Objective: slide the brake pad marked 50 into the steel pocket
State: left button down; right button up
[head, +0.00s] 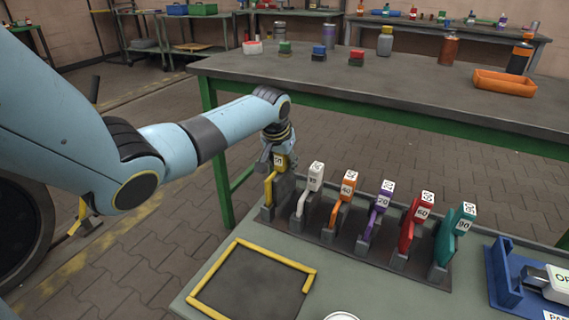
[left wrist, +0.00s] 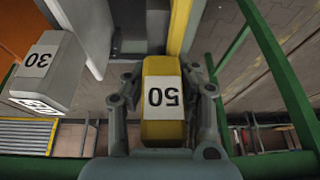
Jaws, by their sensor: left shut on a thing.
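The yellow piece marked 50 (head: 279,163) is at the left end of the row on the near bench, its lower part standing at a grey holder. My left gripper (head: 279,146) comes down on its top from above. In the left wrist view the yellow top (left wrist: 163,115) with its 50 label sits between the two fingers, which are shut on it. I cannot tell whether its foot is still seated in the holder. I cannot surely pick out the steel pocket. My right gripper is not in view.
White (head: 315,177), orange (head: 347,184), purple (head: 384,195), red (head: 423,205) and teal (head: 462,218) pieces stand in the same rack. A yellow-edged dark mat (head: 252,284) lies in front. A blue fixture (head: 503,275) is at right. A long table (head: 400,85) stands behind.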

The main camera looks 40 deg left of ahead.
pick_arm(q)
jog(key=shift+f+b, duration=0.7)
jog(key=shift+f, duration=0.55)
jog(key=shift+p, duration=0.85)
dwell(1.1)
jog(key=c, duration=1)
grip_release()
jog(key=shift+f, duration=0.1)
jog(key=v, duration=1.2)
